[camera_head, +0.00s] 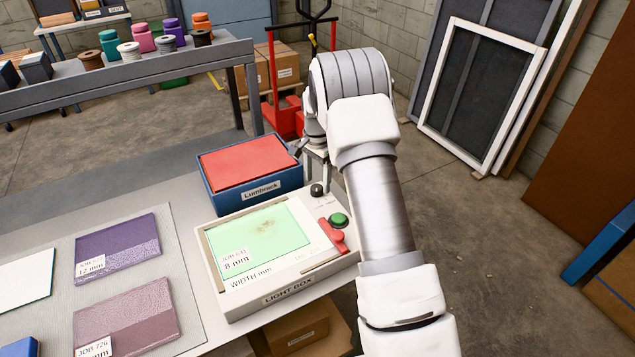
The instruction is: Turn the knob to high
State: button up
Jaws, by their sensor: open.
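The light box (213,276) sits on the bench with a lit green panel (258,236). A small black knob (316,190) stands at its far right corner, with faint marks beside it too small to read. My gripper (314,157) is open, just above and behind the knob in the picture. It looks empty, and I see no contact with the knob. My arm comes in from the lower right and hides part of the gripper.
A blue Lumbrock bin (257,202) with a red top stands just left of the gripper. Coloured sheets (117,246) lie to the left.

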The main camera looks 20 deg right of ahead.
jog(key=shift+f, duration=0.75)
grip_shut()
